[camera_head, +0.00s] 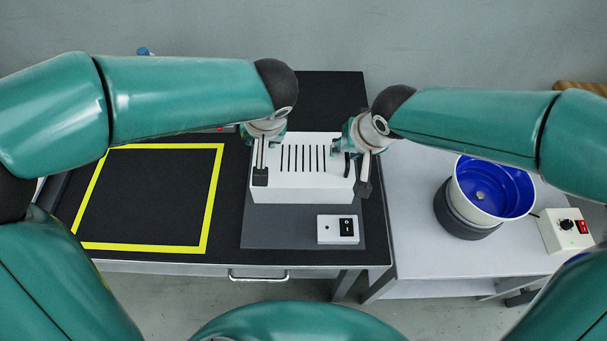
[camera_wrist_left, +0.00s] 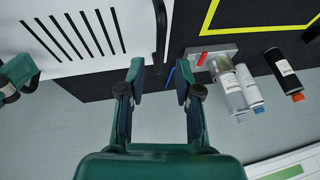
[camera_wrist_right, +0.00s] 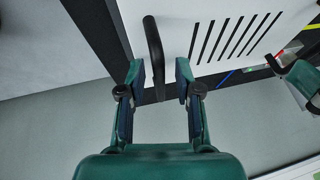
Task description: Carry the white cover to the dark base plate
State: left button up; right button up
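The white cover (camera_head: 300,184), a box with several dark slots, stands over the dark grey base plate (camera_head: 270,232), whose near part shows in front of it. My left gripper (camera_head: 263,143) is at the cover's left side. In the left wrist view its fingers (camera_wrist_left: 160,82) are apart, with a black handle (camera_wrist_left: 161,28) just ahead of the gap. My right gripper (camera_head: 350,150) is at the cover's right side. In the right wrist view its fingers (camera_wrist_right: 158,82) are apart, around the end of another black handle (camera_wrist_right: 153,48), with gaps on both sides. The cover's lower edges are partly hidden.
A white switch box (camera_head: 338,229) sits on the plate's near right. A yellow square outline (camera_head: 214,195) on the black table at left is empty. A blue bowl feeder (camera_head: 492,187) and control box (camera_head: 566,230) stand at right. Bottles (camera_wrist_left: 238,88) stand at the table's back.

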jog(key=shift+r, duration=0.15)
pick_arm(q)
jog(key=v, duration=0.7)
jog(key=shift+r, duration=0.25)
pick_arm(e)
jog(key=v, duration=1.1)
jog(key=shift+s+d+r, duration=0.15)
jog(key=shift+d+r, duration=0.05)
jog(key=shift+r, duration=0.05)
pick_arm(q)
jog(key=shift+s+d, duration=0.1)
jog(key=shift+s, duration=0.05)
